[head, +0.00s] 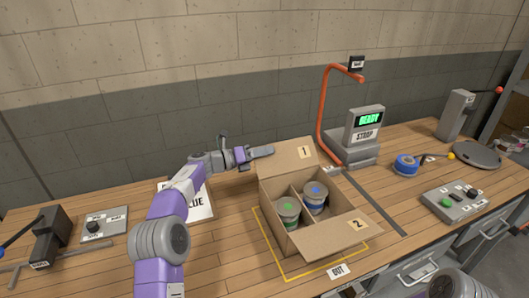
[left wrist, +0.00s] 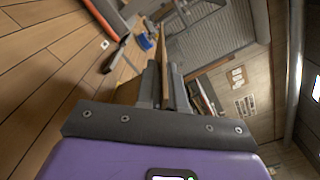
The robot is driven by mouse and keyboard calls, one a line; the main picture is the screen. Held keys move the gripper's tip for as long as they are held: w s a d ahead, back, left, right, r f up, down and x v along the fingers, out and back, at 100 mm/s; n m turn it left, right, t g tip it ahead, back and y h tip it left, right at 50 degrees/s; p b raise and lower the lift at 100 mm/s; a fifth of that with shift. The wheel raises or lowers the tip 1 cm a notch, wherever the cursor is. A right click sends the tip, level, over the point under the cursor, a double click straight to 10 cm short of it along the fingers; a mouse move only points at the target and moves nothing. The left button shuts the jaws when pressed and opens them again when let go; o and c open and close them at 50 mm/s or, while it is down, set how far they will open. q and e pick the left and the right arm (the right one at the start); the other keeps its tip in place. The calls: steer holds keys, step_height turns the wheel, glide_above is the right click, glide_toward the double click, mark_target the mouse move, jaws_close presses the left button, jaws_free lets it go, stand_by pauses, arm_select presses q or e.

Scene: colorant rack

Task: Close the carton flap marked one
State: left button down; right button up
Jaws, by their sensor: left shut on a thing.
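The open carton (head: 283,240) stands on the workbench with a divider inside. Flap one (head: 285,153), marked 1, stands raised at the back, leaning outward. Flap two (head: 335,235), marked 2, is folded out at the front right. My left gripper (head: 262,152) is at the left edge of flap one and is shut on it. In the left wrist view the fingers (left wrist: 165,88) hold the thin brown panel of flap one (left wrist: 165,50) edge-on between them. My right gripper is not in view.
Inside the carton are a green-marked can (head: 288,211) and a blue-marked can (head: 316,197). A yellow outline (head: 262,238) surrounds the carton. An orange curved post (head: 322,110) and a grey READY display unit (head: 364,127) stand behind right. A blue tape roll (head: 406,164) lies farther right.

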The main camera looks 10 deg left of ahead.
arm_select(q)
steer(key=shift+r, duration=0.1)
stand_by(0.7)
steer(key=c, duration=1.3)
jaws_free()
steer(key=shift+d, duration=0.1)
steer(key=p+v, duration=0.1)
steer(key=v, duration=0.6)
steer(key=shift+s+a, duration=0.2)
steer(key=shift+a, duration=0.1)
